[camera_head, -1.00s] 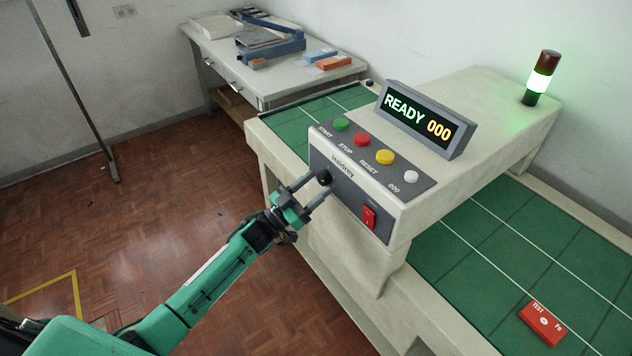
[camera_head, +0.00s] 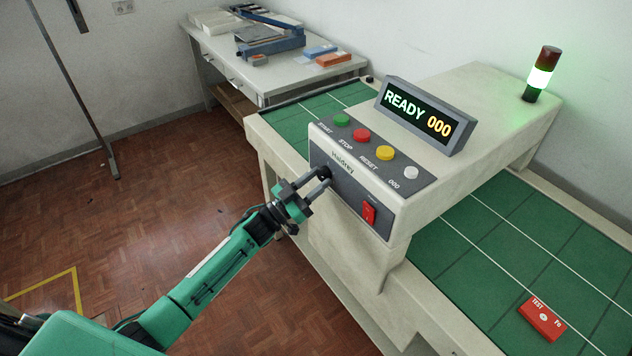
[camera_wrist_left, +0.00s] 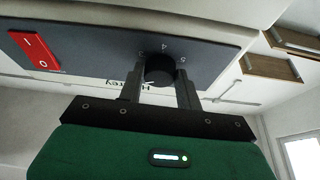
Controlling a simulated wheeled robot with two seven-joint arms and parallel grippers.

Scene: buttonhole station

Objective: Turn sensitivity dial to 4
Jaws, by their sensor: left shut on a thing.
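The black sensitivity dial (camera_head: 325,172) is on the grey front panel of the machine, below the printed name. In the left wrist view the dial (camera_wrist_left: 160,70) sits between the two fingers of my left gripper (camera_wrist_left: 159,86). The fingers are shut on it from both sides. I cannot make out a pointer on the dial. In the head view my left gripper (camera_head: 322,179) reaches the panel from the lower left. My right gripper is not in view.
A red power switch (camera_head: 369,213) is on the same panel, right of the dial. Several coloured buttons line the sloped top, below a display (camera_head: 425,117) reading READY 000. A lit green lamp (camera_head: 540,76) stands behind. A red test block (camera_head: 542,320) lies on the green belt (camera_head: 480,262).

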